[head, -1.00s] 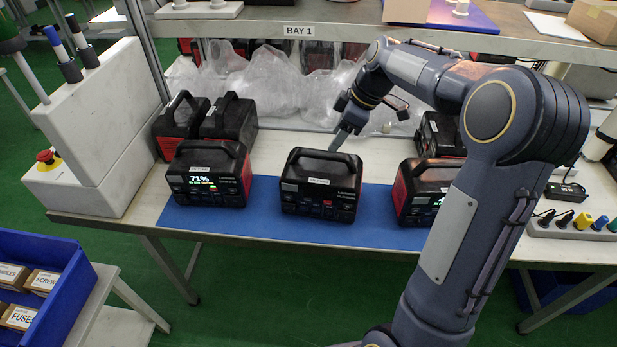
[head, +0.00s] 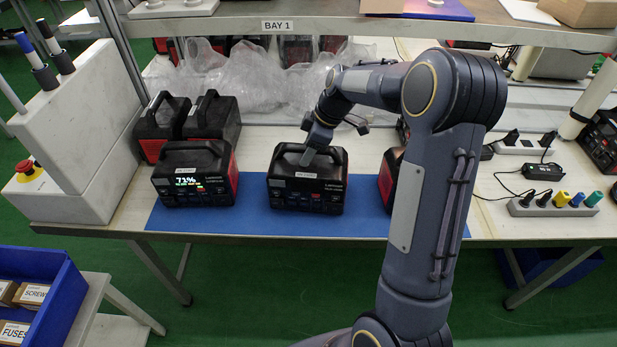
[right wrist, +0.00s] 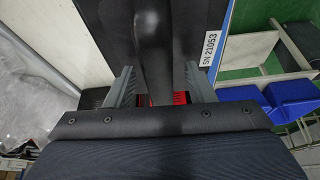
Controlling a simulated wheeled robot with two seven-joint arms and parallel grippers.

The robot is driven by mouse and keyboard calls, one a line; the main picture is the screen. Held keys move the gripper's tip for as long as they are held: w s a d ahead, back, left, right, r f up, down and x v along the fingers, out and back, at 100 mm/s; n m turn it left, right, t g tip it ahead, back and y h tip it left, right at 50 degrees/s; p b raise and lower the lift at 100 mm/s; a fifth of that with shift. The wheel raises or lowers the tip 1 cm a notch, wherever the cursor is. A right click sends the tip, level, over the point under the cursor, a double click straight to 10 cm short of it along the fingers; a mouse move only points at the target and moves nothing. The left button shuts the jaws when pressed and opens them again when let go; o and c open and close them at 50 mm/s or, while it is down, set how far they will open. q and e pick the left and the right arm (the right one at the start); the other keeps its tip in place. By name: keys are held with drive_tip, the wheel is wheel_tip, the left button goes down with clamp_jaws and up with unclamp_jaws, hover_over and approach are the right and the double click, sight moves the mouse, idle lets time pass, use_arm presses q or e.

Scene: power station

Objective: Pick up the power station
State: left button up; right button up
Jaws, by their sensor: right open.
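The middle power station (head: 306,192) is a black box with a top handle, a small white label and a dark front. It stands on the blue mat (head: 250,217). My right gripper (head: 309,156) is open at its handle. In the right wrist view the fingers stand on both sides of the dark handle (right wrist: 153,45), with gaps visible beside it. A label reading SN 21053 shows there on the case. Another power station (head: 195,177) stands to the left, its lit screen reading 71%. A third power station (head: 386,180) on the right is mostly hidden behind my right arm. My left gripper is out of view.
Two more power stations (head: 212,116) stand behind the left one. Clear plastic wrap (head: 255,85) lies behind, under the BAY 1 shelf (head: 330,32). A power strip (head: 553,207) with plugs lies at the right. A grey block with a red button (head: 26,168) stands left.

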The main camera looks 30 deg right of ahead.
drive_tip(key=shift+f+b, duration=0.25)
drive_tip(key=shift+b, duration=0.15)
idle(0.5)
clamp_jaws()
idle(1.2)
drive_tip(key=shift+w+r, duration=0.1)
drive_tip(key=shift+r, duration=0.1)
